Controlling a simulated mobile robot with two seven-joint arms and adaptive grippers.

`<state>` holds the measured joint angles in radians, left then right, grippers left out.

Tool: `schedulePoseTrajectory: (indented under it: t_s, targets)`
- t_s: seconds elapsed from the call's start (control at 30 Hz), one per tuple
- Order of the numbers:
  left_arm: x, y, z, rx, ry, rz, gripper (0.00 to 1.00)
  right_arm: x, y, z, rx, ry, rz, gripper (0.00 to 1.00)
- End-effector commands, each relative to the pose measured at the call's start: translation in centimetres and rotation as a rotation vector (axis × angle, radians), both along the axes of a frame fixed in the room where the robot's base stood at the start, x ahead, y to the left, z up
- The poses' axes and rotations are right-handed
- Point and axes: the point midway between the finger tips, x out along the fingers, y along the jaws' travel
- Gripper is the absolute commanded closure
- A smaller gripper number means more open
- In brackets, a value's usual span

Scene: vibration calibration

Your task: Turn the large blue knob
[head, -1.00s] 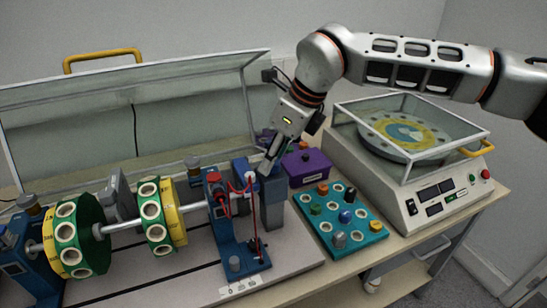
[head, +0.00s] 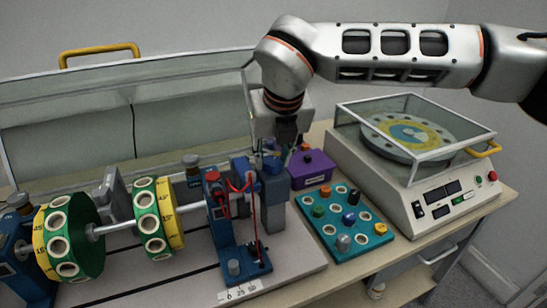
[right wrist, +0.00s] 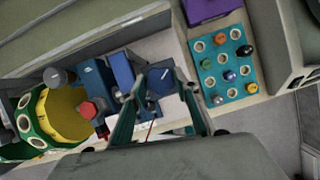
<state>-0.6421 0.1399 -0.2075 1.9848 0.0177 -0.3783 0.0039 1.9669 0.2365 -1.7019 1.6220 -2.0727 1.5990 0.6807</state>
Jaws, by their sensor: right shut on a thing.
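The large blue knob (right wrist: 160,83) shows as a dark blue block between the two fingers of my right gripper (right wrist: 159,77) in the right wrist view. The fingers are shut on it, one on each side. In the head view, my right gripper (head: 275,150) points down at the top of the grey-blue post at the right end of the shaft rig. There the fingers and the knob are partly hidden by the wrist and the rig. My left gripper is not in view.
The rig's shaft carries green and yellow discs (head: 158,218). A red knob (head: 212,177) and red cable sit just left of the gripper. A purple box (head: 311,168), a teal tray (head: 330,240) of small parts and a glass-covered machine (head: 395,190) stand to the right.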

Motion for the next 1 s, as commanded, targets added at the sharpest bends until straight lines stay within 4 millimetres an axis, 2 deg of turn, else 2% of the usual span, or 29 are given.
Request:
schedulePoseTrajectory:
  t_s: [0.3,0.8,0.83,0.87,0.9,1.0]
  targets:
    - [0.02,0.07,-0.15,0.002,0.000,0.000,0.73,0.00,0.09,0.04,0.000,0.000,-0.104,0.91]
    - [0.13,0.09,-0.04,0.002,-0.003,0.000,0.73,0.00,0.08,0.04,0.000,0.000,-0.120,0.91]
    - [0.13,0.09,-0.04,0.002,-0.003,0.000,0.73,0.00,0.08,0.04,0.000,0.000,-0.120,0.64]
    - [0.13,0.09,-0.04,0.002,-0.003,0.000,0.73,0.00,0.08,0.04,0.000,0.000,-0.120,0.56]
    - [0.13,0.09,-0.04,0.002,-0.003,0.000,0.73,0.00,0.08,0.04,0.000,0.000,-0.120,0.52]
    - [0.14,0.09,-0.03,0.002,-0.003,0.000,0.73,0.00,0.07,0.03,0.000,0.000,-0.120,0.52]
